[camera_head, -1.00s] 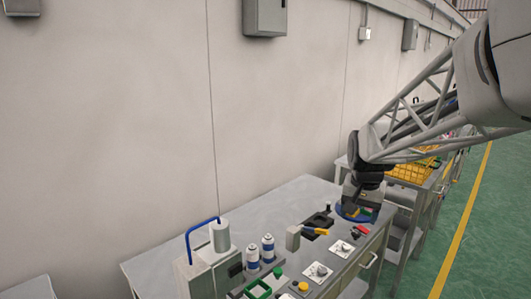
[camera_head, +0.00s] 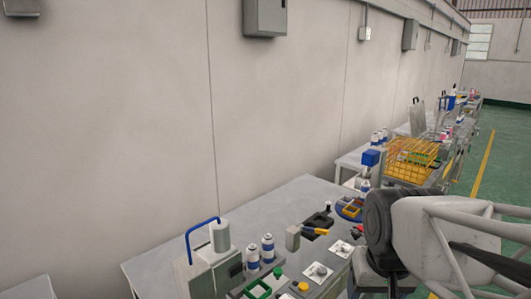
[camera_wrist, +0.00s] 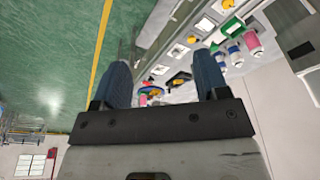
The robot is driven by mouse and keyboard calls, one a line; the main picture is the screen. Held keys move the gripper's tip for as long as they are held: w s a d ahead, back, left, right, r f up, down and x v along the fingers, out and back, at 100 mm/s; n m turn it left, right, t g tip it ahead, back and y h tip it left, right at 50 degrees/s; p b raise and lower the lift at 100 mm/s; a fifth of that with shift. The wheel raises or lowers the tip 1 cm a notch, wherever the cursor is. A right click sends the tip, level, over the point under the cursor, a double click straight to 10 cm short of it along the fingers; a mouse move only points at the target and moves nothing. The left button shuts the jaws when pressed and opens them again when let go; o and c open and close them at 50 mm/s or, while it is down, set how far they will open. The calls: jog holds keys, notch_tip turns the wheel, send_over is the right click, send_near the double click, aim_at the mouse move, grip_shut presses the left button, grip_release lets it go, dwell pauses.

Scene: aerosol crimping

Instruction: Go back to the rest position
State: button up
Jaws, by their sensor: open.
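My gripper (camera_wrist: 163,80) shows in the wrist view with two blue fingers spread apart and nothing between them. In the head view my wrist and arm are at the lower right, in front of the table's right end, and the fingertips are not clearly seen. The grey work table (camera_head: 160,262) stands against the wall. Two white and blue aerosol cans (camera_head: 268,247) stand upright beside the crimping machine (camera_head: 211,268) with its blue tube. My gripper is apart from all of them.
A green square frame (camera_head: 258,289), a black fixture with a yellow handle (camera_head: 318,222) and a round blue tray (camera_head: 349,209) are on the table. A yellow wire basket (camera_head: 408,170) stands on a farther table. Green floor (camera_head: 505,160) is open at the right.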

jog(key=shift+s+a+f+n, duration=0.1)
jog(key=shift+s+f, duration=0.1)
jog(key=shift+s, duration=0.4)
jog(key=shift+s+a+f+n, duration=0.1)
jog(key=shift+s+f, duration=0.1)
jog(key=shift+s, duration=0.45)
jog(key=shift+s+f+n, duration=0.1)
jog(key=shift+s+f, duration=0.1)
jog(key=shift+s, duration=0.4)
dwell(0.5)
